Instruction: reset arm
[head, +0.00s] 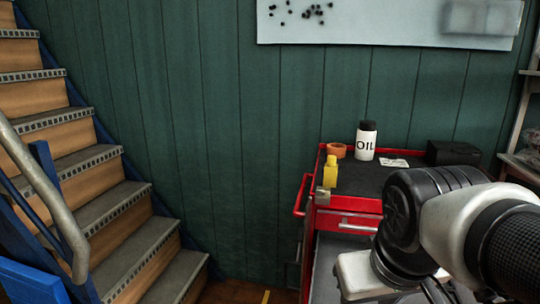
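My arm shows at the lower right of the head view, with a black joint and white and black links. It stands in front of the right part of a red tool cart. My gripper's fingers do not show in this view, so I cannot see whether they hold anything.
The red cart (300,194) stands against a green plank wall (240,130). On its dark top are a yellow bottle (330,174), a white OIL bottle (366,144), an orange roll (337,150), a label card (394,163) and a black box (453,152). Stairs (125,210) rise at left.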

